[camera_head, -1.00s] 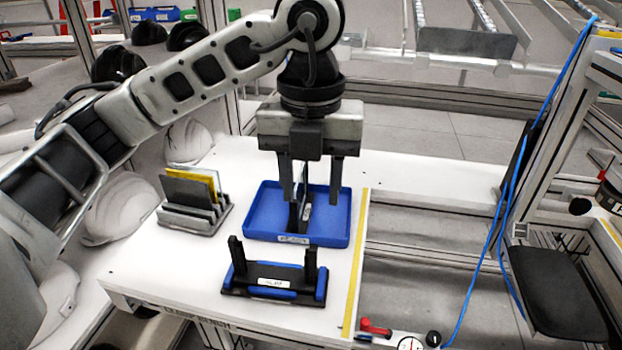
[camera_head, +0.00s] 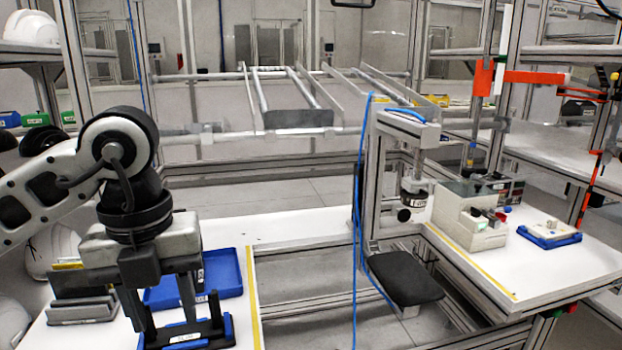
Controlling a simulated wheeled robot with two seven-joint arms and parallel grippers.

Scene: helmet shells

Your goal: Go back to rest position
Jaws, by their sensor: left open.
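My left gripper (camera_head: 167,305) hangs from the arm at the lower left with its fingers pointing down. Its two fingers are apart and nothing shows between them. In the picture it overlaps the blue tray (camera_head: 228,284) and the black and blue holder (camera_head: 214,336) on the white table (camera_head: 285,226). Whether it touches the holder cannot be told. A dark upright piece stands in the blue tray, partly hidden by the gripper. My right gripper is out of view.
A grey slotted rack (camera_head: 82,309) stands left of the tray. A press-like station with a black plate (camera_head: 405,278) and a blue cable (camera_head: 357,225) stands right of the centre. A beige device (camera_head: 468,218) and a blue fixture (camera_head: 548,236) are on the right table (camera_head: 540,272).

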